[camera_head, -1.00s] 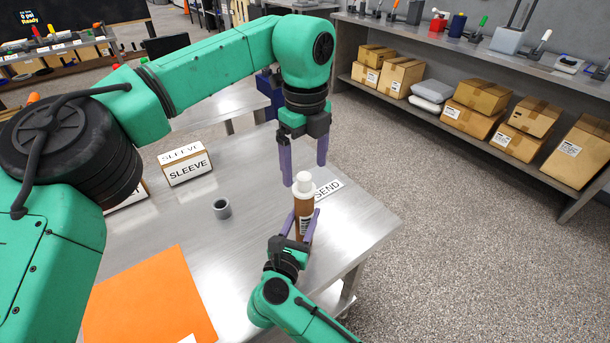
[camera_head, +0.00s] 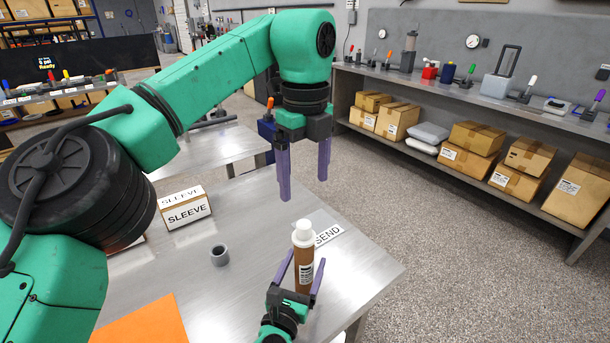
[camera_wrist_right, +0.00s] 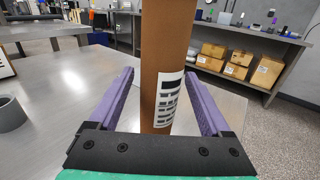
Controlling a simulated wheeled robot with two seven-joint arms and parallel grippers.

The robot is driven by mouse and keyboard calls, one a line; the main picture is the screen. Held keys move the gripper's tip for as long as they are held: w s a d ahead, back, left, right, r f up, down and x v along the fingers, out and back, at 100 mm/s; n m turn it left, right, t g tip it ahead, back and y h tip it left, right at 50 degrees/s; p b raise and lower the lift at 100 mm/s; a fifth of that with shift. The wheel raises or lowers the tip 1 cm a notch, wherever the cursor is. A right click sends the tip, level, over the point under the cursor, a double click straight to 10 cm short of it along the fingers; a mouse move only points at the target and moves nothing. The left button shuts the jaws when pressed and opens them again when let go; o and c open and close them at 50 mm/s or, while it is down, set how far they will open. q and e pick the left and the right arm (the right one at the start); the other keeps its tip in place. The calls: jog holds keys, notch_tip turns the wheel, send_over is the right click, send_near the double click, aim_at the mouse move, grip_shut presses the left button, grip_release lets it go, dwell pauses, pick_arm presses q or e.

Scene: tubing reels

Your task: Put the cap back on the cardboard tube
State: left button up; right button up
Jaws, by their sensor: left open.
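The brown cardboard tube (camera_head: 304,266) with a white printed label stands upright near the table's right side; it also shows in the right wrist view (camera_wrist_right: 155,60). The white cap (camera_head: 303,231) sits on its top; I cannot tell how far down it is. The tube's top is out of frame in the wrist view. My left gripper (camera_head: 304,183) is open, empty, pointing down above the cap and apart from it. My right gripper (camera_head: 307,259) is low, its purple fingers on either side of the tube with gaps; it also shows in the wrist view (camera_wrist_right: 160,73).
A grey ring (camera_head: 219,256) lies on the metal table (camera_head: 250,222) left of the tube. A SEND card (camera_head: 328,235) lies behind the tube. A SLEEVE block (camera_head: 187,211) and an orange sheet (camera_head: 147,324) are further left. Shelves with boxes (camera_head: 398,118) stand beyond the floor.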

pick_arm(q)
jog(key=shift+f+b, duration=0.75)
jog(key=shift+b, duration=0.05)
pick_arm(e)
jog(key=v, duration=1.4)
jog(key=shift+s, duration=0.3)
jog(key=shift+a, duration=0.15)
